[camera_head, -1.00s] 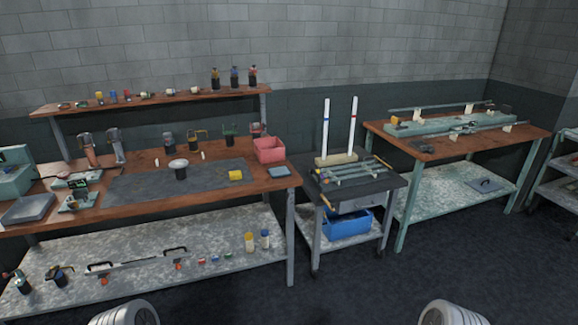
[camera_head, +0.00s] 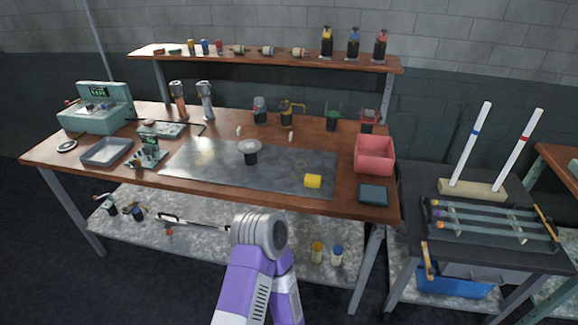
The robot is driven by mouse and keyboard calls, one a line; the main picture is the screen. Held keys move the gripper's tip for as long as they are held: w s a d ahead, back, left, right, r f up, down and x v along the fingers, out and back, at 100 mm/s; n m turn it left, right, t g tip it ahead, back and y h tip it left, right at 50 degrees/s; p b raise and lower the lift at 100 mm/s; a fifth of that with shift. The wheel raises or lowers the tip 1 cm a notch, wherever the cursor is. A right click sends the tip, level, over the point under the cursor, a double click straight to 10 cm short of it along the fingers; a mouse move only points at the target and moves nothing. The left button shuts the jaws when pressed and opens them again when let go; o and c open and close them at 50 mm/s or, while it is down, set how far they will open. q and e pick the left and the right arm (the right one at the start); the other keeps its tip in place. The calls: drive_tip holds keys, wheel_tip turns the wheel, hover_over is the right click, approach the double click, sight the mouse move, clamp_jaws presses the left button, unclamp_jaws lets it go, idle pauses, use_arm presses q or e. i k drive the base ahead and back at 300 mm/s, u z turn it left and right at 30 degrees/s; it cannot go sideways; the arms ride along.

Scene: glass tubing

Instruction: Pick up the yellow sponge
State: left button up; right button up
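One of my arms, purple and white with a grey joint, rises from the bottom centre in front of the bench's lower shelf. Its gripper is not visible, and neither is the other gripper. Nothing touches the sponge.
A pink bin (camera_head: 374,155) and a dark flat pad (camera_head: 373,194) sit right of the sponge. A round white-topped item (camera_head: 249,150) stands mid-mat. A dark cart (camera_head: 430,190) with glass tubes stands right of the bench. Dark floor shows at the left.

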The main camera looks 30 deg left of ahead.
sight(309, 179)
drive_tip(key=u, duration=0.9)
drive_tip(key=i, duration=0.75)
drive_tip(key=u, duration=0.85)
